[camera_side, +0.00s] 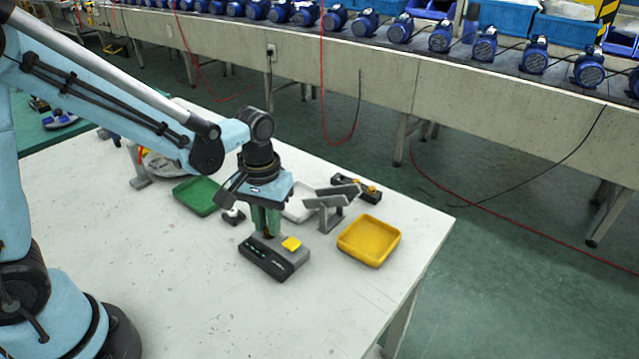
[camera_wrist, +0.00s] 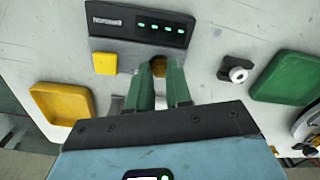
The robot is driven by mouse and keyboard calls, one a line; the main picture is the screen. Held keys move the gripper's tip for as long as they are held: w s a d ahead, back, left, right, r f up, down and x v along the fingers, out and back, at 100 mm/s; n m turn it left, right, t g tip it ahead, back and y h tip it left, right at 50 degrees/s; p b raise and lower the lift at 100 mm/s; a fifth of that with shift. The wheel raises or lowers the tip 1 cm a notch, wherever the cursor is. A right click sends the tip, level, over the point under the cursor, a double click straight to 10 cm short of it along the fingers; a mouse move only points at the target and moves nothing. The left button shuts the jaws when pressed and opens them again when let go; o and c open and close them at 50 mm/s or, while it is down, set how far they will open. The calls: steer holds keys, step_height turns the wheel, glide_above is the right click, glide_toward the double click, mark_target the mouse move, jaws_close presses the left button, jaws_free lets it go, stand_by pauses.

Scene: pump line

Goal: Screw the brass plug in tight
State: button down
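The brass plug (camera_wrist: 159,67) shows in the wrist view between my green fingertips, at the edge of a dark grey unit (camera_wrist: 137,30). My gripper (camera_wrist: 159,70) is shut on it, with a finger against each side. How deep the plug sits is hidden by the fingers. In the side view the same unit (camera_side: 272,262) stands on the white table, with my gripper (camera_side: 267,232) pointing down at its back part. The unit has a yellow square pad (camera_side: 291,244) and several lit green lights (camera_wrist: 161,28).
A yellow tray (camera_side: 369,241) lies right of the unit, and a green tray (camera_side: 197,196) lies to the left. A grey angled stand (camera_side: 331,203) and a dark block with brass-coloured parts (camera_side: 357,187) are close behind. The table's front left is clear.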

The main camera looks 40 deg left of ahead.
steer(key=m, duration=0.5)
steer(key=shift+m, duration=1)
steer(key=m, duration=0.7)
steer(key=shift+m, duration=1)
steer(key=m, duration=0.5)
